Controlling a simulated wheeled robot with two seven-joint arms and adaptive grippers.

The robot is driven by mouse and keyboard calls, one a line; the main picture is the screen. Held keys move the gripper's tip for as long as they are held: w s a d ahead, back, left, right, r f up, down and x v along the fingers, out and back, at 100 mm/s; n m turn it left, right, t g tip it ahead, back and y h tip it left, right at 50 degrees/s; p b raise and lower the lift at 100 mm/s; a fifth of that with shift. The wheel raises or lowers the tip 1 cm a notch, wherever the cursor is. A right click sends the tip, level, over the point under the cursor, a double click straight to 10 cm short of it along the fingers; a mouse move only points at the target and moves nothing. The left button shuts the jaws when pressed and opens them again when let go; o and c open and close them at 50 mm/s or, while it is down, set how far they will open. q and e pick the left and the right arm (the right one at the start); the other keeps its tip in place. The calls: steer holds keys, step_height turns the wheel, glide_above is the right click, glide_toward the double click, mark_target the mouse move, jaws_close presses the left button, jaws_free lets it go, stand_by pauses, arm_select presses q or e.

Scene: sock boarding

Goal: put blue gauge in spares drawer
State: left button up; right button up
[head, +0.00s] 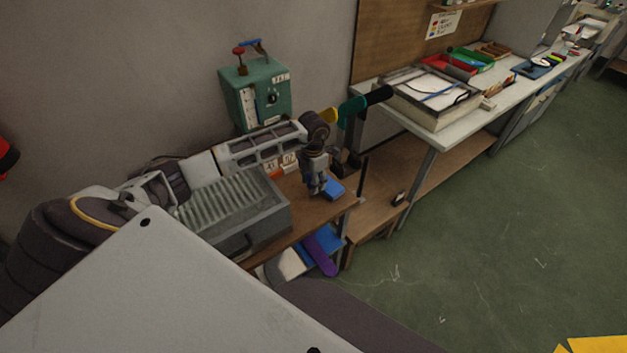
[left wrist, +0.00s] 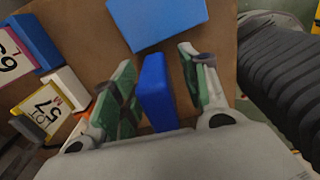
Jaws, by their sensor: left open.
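My left gripper (head: 318,188) points down over the brown bench top. In the left wrist view its two green-padded fingers (left wrist: 160,62) are open, one on each side of a narrow blue block (left wrist: 154,88), which may be the blue gauge. I cannot tell whether either finger touches it. A larger blue block (left wrist: 155,20) lies just beyond the fingertips. In the head view a blue piece (head: 334,188) shows beside the gripper; I cannot tell which block it is. A grey ribbed-top unit (head: 268,222) with a front handle stands left of the gripper; whether it is the spares drawer is unclear.
Labelled blocks (left wrist: 48,108) lie left of the fingers. A green machine (head: 262,100) stands behind the bench. Purple and blue pieces (head: 322,252) sit on a lower level. A white table (head: 432,130) holds trays and a box at right. The green floor (head: 480,250) is clear.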

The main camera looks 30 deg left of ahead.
arm_select(q)
steer(key=shift+c, duration=1.2)
jaws_close()
arm_select(e)
steer(key=shift+d, duration=0.6)
